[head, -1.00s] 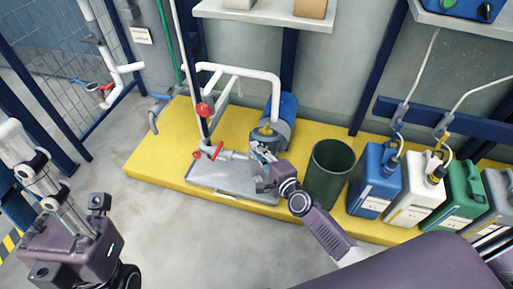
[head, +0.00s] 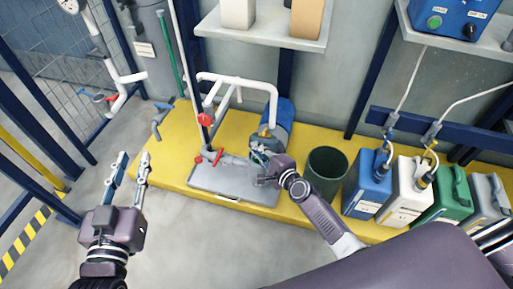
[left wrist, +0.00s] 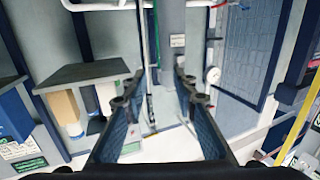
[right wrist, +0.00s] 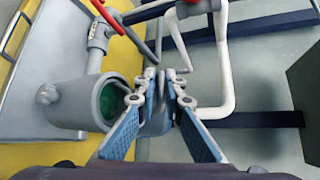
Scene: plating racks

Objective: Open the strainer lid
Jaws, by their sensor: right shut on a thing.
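The strainer is a grey metal cylinder (right wrist: 80,101) in the right wrist view, with its round mouth uncovered and green showing inside. In the head view the strainer (head: 258,147) stands over the grey tray and is partly hidden by my right gripper. My right gripper (head: 262,168) is beside it. In the right wrist view my right gripper (right wrist: 167,76) is shut on a grey piece, seemingly the strainer lid (right wrist: 156,112), held beside the mouth. Whether it is hinged to the body I cannot tell. My left gripper (head: 134,160) is open and empty, far left of the strainer.
The grey tray (head: 215,186) lies on the yellow platform (head: 178,165). Red-handled valves (head: 205,119) and white pipes (head: 240,78) rise behind it. A dark green bin (head: 325,172) and blue (head: 368,190), white and green canisters stand to the right. The floor at front left is clear.

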